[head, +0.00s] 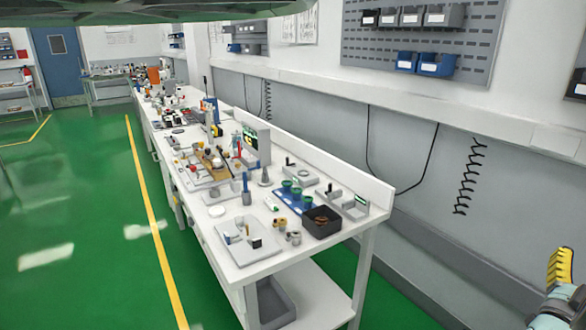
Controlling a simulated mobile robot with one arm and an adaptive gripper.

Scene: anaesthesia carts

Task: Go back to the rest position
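My gripper's fingers do not show in the head view. Only a part of my arm, grey and pale blue, shows at the lower right edge. A ridged yellow piece (560,266) stands just above it, and I cannot tell what it belongs to. Nothing held can be seen.
A long white workbench (285,248) runs away along the right wall, crowded with small parts, a black bin (321,222) and a blue tray (292,199). A pegboard (470,55) with bins hangs above. The green floor (75,215) left of the yellow line (148,205) is clear.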

